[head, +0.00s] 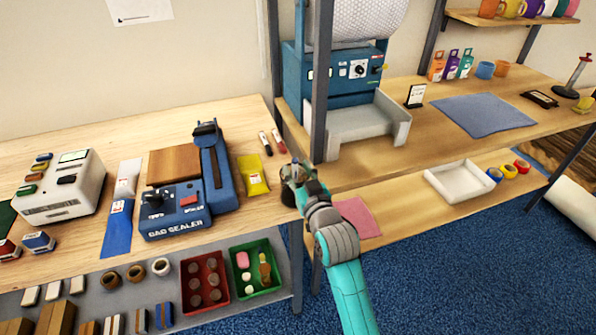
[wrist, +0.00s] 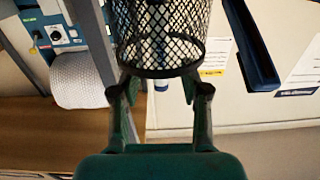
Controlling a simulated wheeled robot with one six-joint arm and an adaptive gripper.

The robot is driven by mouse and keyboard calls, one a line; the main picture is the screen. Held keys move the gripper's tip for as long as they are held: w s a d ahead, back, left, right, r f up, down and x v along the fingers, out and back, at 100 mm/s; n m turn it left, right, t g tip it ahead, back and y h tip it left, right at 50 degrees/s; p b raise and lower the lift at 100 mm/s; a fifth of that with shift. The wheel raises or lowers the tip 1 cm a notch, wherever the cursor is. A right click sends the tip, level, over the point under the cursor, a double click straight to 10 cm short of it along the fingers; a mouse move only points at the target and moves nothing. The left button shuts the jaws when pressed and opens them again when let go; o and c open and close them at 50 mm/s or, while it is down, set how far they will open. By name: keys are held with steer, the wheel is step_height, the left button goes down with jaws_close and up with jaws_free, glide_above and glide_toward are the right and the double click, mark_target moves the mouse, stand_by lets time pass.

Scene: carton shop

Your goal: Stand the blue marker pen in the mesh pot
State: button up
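The black mesh pot (wrist: 160,45) fills the top middle of the wrist view, its near ring just beyond my fingers. In the head view the dark pot (head: 288,197) is partly hidden by my gripper at the bench's right end. A small white-and-blue end (wrist: 161,84), apparently the blue marker pen, shows at the ring, between my fingers. Something pale shows through the mesh, but I cannot tell how far the pen reaches inside. My gripper (wrist: 160,92) is open, its fingers apart on either side of that end with gaps showing.
A black and a red marker (head: 278,141) lie behind the yellow pouch (head: 253,176). The blue bag sealer (head: 188,198) stands left of my gripper. Red and green trays (head: 258,288) sit on the lower shelf.

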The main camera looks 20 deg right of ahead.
steer(key=shift+s, duration=0.1)
steer(key=s, duration=1.1)
steer(key=shift+s+d, duration=0.15)
steer(key=shift+s, duration=0.25)
stand_by(0.3)
steer(key=s+f+g, duration=0.1)
steer(key=s+f, duration=0.5)
steer(key=s, duration=0.4)
steer(key=s+f+g, duration=0.1)
steer(key=s+f, duration=0.5)
steer(key=s, duration=0.5)
steer(key=s+g, duration=0.1)
steer(key=s, duration=1.7)
steer(key=shift+s+a+r, duration=0.25)
steer(key=shift+s+r, duration=0.1)
steer(key=shift+s, duration=0.05)
